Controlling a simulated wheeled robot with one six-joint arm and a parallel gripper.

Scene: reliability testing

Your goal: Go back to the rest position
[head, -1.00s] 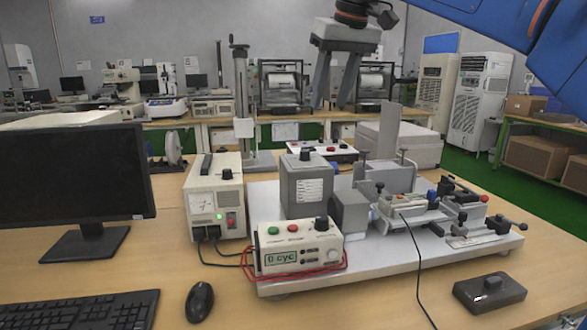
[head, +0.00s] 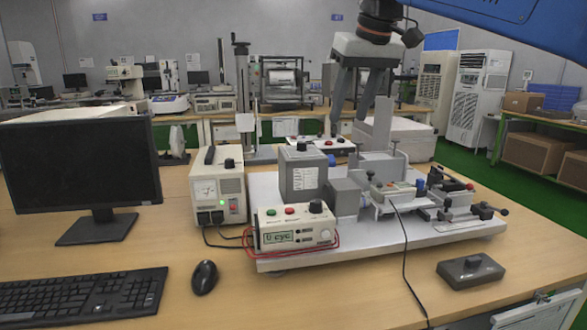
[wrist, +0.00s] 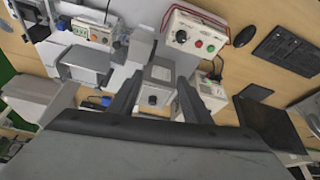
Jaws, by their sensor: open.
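My gripper (head: 361,120) is open and empty, pointing down above the back part of the test rig in the head view. Its two fingers (wrist: 158,100) show spread apart in the wrist view, with a grey box of the rig visible below and between them. The test rig (head: 470,232) is a light base plate carrying grey blocks, clamps and a small connector fixture. Nothing is held between the fingers.
A cream control box (head: 296,236) with red leads stands at the rig's front left, a cream power supply (head: 217,190) behind it. A monitor (head: 80,165), keyboard (head: 80,296) and mouse (head: 204,277) are at left. A black switch box (head: 470,271) lies at front right.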

